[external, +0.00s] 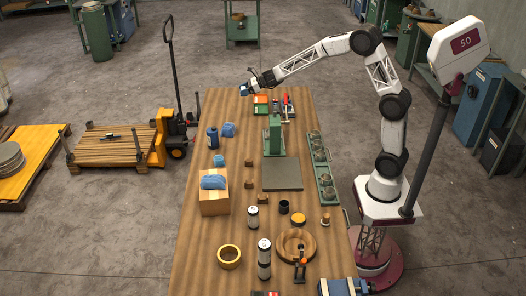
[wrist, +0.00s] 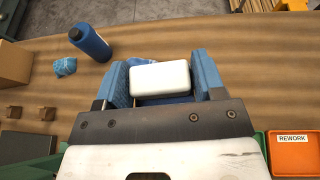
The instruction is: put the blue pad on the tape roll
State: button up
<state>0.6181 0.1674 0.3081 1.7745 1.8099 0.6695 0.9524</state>
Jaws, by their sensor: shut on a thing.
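My gripper (external: 246,90) is over the far left end of the table, shut on the blue pad. In the wrist view the pad (wrist: 160,77) shows a white upper face with blue below it, between the two blue fingers. The finger tips and the space under the pad are partly hidden. The tape roll (external: 229,257), a tan ring, lies flat at the near left of the table, far from my gripper. It is not visible in the wrist view.
A blue bottle (external: 213,138) and crumpled blue cloths (external: 228,130) stand left of centre. A cardboard box (external: 214,202) with a blue cloth on top lies between my gripper and the tape roll.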

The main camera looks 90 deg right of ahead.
jog(key=w+a+n+y, duration=0.2)
jog(key=w+a, duration=0.2)
jog(key=a, duration=0.4)
jog(key=w+a+n+g+y, duration=0.1)
jog(key=w+a, duration=0.3)
jog(key=a, duration=0.4)
jog(key=w+a+n+y, duration=0.2)
jog(key=w+a, duration=0.3)
jog(key=a, duration=0.3)
jog(key=w+a+n+g+y, duration=0.2)
jog(key=a, duration=1.1)
jog(key=w+a+n+g+y, duration=0.2)
jog(key=a, duration=1.2)
jog(key=n+g+y, duration=0.3)
jog(key=n+g, duration=0.5)
jog(key=g, duration=0.1)
send_over(229, 253)
notch_tip(229, 253, down, 6)
jog(key=shift+a+r, duration=0.1)
jog(key=shift+r, duration=0.15)
jog(key=shift+f, duration=3.15)
